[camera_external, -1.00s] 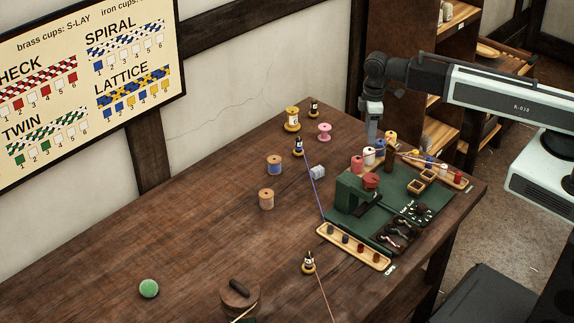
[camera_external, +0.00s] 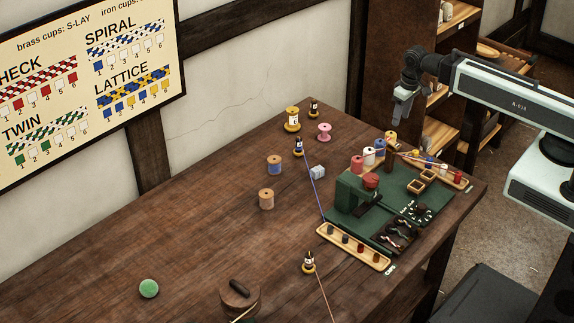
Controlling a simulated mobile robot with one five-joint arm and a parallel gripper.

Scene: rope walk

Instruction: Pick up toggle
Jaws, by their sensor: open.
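I cannot tell for certain which item is the toggle. A small dark rod-like piece (camera_external: 240,288) lies on a round brown wooden block (camera_external: 240,302) at the table's front edge and may be it. Small dark pieces also lie on the green mat (camera_external: 413,190), too small to make out. My gripper (camera_external: 399,119) is open and points down above the far right of the table, beyond the spools. It is apart from everything on the table, and its jaws look empty.
Red, white, blue and yellow spools (camera_external: 368,156) stand along the mat's back. A green machine-like block (camera_external: 352,190) stands on the mat, with a wooden cup tray (camera_external: 353,247) in front. A purple cord (camera_external: 313,188) crosses the table. The left table is mostly clear around a green disc (camera_external: 149,288).

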